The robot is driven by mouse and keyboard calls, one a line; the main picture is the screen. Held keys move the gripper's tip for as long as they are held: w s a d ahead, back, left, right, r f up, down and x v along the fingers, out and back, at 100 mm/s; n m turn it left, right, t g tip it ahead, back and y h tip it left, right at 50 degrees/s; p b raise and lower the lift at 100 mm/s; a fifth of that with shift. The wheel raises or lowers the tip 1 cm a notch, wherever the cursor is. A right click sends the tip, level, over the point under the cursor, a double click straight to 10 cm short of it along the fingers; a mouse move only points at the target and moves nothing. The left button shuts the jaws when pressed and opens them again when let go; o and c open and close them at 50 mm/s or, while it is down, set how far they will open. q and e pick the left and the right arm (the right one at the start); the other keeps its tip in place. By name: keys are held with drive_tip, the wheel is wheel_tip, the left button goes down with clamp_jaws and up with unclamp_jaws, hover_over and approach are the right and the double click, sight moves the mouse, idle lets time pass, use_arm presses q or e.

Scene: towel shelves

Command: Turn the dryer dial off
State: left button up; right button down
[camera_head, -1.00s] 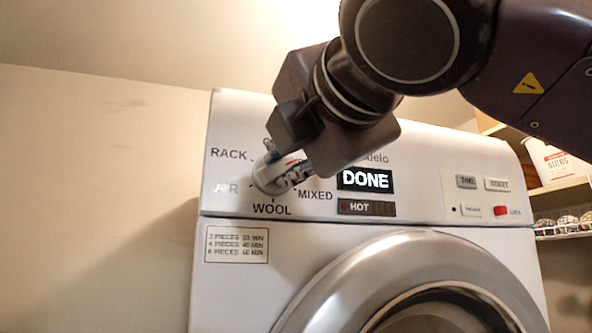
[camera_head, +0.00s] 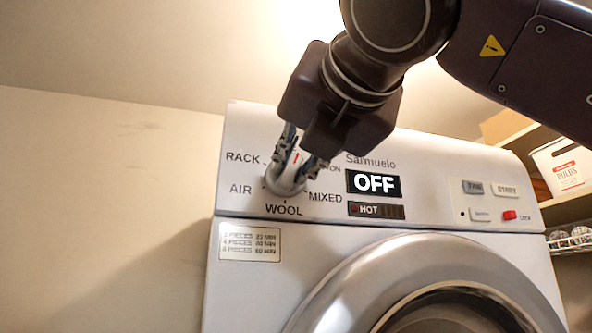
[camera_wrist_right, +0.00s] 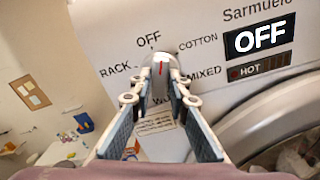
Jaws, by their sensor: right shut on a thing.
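The dryer dial (camera_head: 286,179) is a pale round knob with a red mark, on the left of the dryer's panel. My right gripper (camera_head: 298,165) is shut on it from above, with a finger on each side. In the right wrist view the dial (camera_wrist_right: 164,68) sits between the fingertips of my right gripper (camera_wrist_right: 160,88), its red mark pointing up towards the "OFF" label (camera_wrist_right: 149,38). The display (camera_head: 374,184) reads "OFF" and also shows so in the right wrist view (camera_wrist_right: 259,36). My left gripper is not in view.
The white dryer (camera_head: 250,300) has a round door (camera_head: 345,290) below the panel. Buttons (camera_head: 490,190) sit at the panel's right. A shelf with a box of bulbs (camera_head: 562,165) stands at right. A plain wall (camera_head: 90,200) is at left.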

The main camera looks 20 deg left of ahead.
drive_tip(key=shift+a+f+n, duration=0.1)
drive_tip(key=shift+f+n, duration=0.15)
drive_tip(key=shift+n, duration=0.75)
drive_tip(key=shift+a+f+n, duration=0.1)
drive_tip(key=shift+f+n, duration=0.1)
drive_tip(key=shift+n, duration=0.8)
drive_tip(key=c, duration=1.8)
unclamp_jaws()
drive_tip(key=shift+d+r, duration=0.1)
drive_tip(key=shift+r, duration=0.05)
drive_tip(key=shift+c, duration=0.2)
drive_tip(key=shift+r, duration=0.1)
drive_tip(key=shift+s+d, duration=0.15)
drive_tip(key=v, duration=1.1)
drive_tip(key=shift+s, duration=0.2)
